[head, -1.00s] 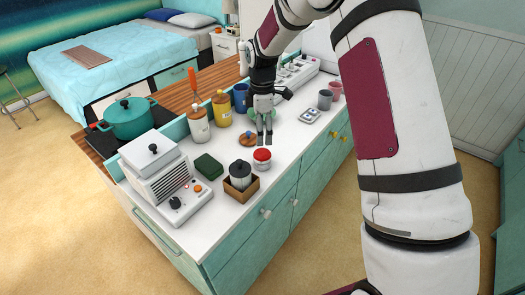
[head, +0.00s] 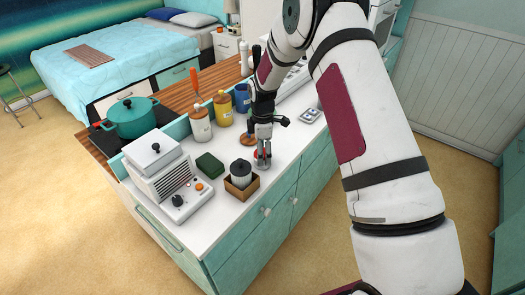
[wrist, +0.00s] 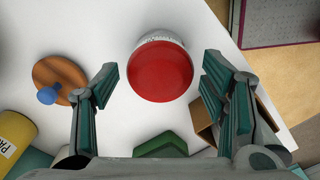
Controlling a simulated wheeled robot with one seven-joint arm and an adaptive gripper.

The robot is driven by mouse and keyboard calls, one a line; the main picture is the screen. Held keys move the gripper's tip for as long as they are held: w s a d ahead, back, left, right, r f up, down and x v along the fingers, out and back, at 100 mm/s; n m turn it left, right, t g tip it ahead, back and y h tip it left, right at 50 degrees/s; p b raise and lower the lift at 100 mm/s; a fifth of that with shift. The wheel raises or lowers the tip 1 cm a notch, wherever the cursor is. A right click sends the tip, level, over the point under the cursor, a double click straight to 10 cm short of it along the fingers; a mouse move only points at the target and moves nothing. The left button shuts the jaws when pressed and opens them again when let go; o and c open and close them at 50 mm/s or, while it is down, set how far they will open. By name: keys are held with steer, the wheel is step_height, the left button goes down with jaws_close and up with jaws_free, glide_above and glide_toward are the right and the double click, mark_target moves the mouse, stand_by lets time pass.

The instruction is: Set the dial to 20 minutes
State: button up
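A round red-topped dial (wrist: 160,72) with a white ring of fine marks below its edge sits on the white counter (wrist: 118,25). I cannot read the marks or tell its setting. My gripper (head: 263,164) points down at it. In the wrist view the fingers are open, one on each side of the red top, with gaps showing on both sides. In the head view my fingers mostly hide the dial. I cannot tell exactly how high the fingertips are above the counter.
A wooden lid with a blue knob (wrist: 60,80) lies close left of my fingers in the wrist view. A brown box (head: 233,193) holding a dark-lidded jar stands near. A green block (head: 209,166) and white appliance (head: 163,184) stand left; canisters (head: 199,127) stand behind.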

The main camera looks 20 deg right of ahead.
steer(key=c, duration=0.8)
steer(key=shift+o, duration=0.2)
steer(key=shift+m, duration=0.4)
steer(key=m+b, duration=0.2)
steer(key=m, duration=0.2)
steer(key=shift+f+m, duration=0.1)
steer(key=shift+m, duration=0.3)
steer(key=m+b, duration=0.2)
steer(key=m, duration=0.3)
steer(key=m+b, duration=0.1)
steer(key=m, duration=0.5)
steer(key=shift+m, duration=0.4)
steer(key=m+b, duration=0.1)
steer(key=m, duration=0.5)
steer(key=shift+m, duration=0.3)
